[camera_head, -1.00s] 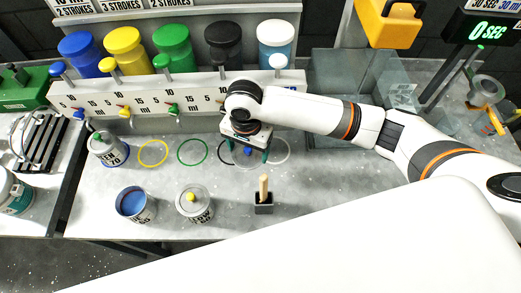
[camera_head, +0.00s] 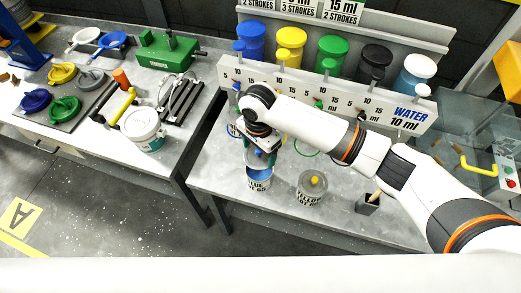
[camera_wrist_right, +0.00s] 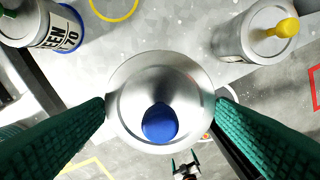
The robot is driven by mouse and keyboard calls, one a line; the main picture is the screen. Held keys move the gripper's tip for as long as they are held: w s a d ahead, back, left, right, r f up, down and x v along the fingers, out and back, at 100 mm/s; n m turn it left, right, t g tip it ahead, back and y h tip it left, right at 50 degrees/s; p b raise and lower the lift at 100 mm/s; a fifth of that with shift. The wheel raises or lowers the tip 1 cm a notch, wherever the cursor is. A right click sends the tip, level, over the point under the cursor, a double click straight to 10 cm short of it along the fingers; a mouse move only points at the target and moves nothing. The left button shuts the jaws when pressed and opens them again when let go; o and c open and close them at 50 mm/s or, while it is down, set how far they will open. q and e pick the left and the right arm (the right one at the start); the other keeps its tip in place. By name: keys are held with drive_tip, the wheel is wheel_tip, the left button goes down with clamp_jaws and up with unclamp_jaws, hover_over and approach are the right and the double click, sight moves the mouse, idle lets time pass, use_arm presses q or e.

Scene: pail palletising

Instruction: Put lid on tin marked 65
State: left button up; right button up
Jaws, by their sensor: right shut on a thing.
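My right gripper (camera_head: 260,150) is shut on a round silver lid with a blue knob (camera_wrist_right: 160,118); in the wrist view the fingers grip the rim from both sides. In the head view the lid is just above an uncovered tin of blue paint (camera_head: 258,180), whose paint still shows below it. The tin's number is too small to read surely. The wrist view hides that tin behind the lid. A small gripper, apparently my left (camera_wrist_right: 185,168), shows far below in the wrist view; its jaw state is unclear.
A lidded tin with a yellow knob (camera_head: 312,187) stands right of the blue tin. A lidded tin marked 70 (camera_wrist_right: 50,28) stands at upper left in the wrist view. A dark holder (camera_head: 367,204) stands further right. The paint dispenser (camera_head: 330,92) lines the back.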

drive_tip(key=shift+d+f, duration=0.15)
drive_tip(key=shift+f, duration=0.2)
drive_tip(key=shift+w+f+b, duration=0.1)
drive_tip(key=shift+f+b, duration=0.15)
drive_tip(key=shift+b, duration=0.35)
wheel_tip(320, 180, down, 3)
drive_tip(key=b, duration=0.4)
use_arm(q)
drive_tip(key=shift+w+a+f, duration=0.1)
drive_tip(key=shift+f, duration=2.8)
use_arm(e)
drive_tip(key=shift+f, duration=1)
use_arm(q)
drive_tip(key=shift+r+p, duration=0.85)
drive_tip(key=shift+r, duration=0.15)
use_arm(e)
drive_tip(key=shift+r, duration=0.1)
use_arm(q)
drive_tip(key=shift+r+p, duration=1.3)
use_arm(e)
drive_tip(key=shift+f, duration=0.25)
drive_tip(key=o, duration=0.9)
